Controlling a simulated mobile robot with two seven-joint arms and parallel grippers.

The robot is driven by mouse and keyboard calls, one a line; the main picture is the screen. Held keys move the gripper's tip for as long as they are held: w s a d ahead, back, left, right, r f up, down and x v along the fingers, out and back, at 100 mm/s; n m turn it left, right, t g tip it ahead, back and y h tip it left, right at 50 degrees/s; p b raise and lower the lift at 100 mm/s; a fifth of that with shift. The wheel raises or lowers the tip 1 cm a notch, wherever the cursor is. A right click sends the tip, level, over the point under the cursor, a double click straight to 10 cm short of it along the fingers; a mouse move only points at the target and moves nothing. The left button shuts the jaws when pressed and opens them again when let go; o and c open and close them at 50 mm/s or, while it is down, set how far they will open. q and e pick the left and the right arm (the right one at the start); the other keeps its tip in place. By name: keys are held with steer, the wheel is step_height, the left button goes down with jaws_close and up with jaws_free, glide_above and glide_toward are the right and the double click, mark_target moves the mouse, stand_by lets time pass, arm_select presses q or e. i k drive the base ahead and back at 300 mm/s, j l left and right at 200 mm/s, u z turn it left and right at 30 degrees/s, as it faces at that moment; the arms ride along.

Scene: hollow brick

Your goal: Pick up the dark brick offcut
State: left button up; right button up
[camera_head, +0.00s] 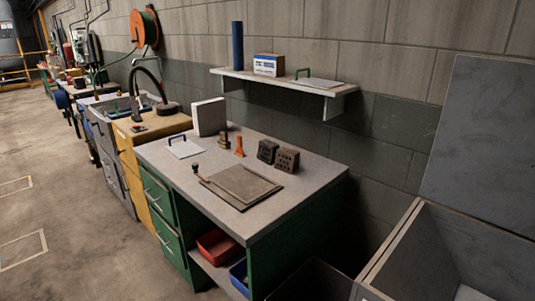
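Two small dark brown brick pieces stand side by side on the grey worktop (165,152), toward its back right. The left brick piece (267,151) is slightly farther back. The right brick piece (286,160) shows holes in its front face. I cannot tell which of them is the dark brick offcut. Neither of my grippers is in view.
A dark square board (243,186) lies in front of the bricks. An orange cone-like piece (239,146), a brass-coloured piece (224,140) and a pale block (209,116) stand left of them. A shelf (240,74) overhangs behind. A large grey open box (440,250) is at right.

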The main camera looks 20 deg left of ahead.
mark_target(266, 149)
steer(key=j+u, duration=0.1)
steer(key=j, duration=0.3)
steer(key=i+j, duration=0.15)
steer(key=j, duration=0.25)
steer(key=j+u, duration=0.15)
steer(key=j, duration=0.25)
steer(key=i+j+u, duration=0.1)
steer(key=j, duration=0.25)
steer(key=i+j, duration=0.15)
steer(key=j, duration=0.2)
steer(key=i+j+u, duration=0.15)
steer(key=j, duration=0.25)
steer(key=i+j+u, duration=0.1)
steer(key=j, duration=0.25)
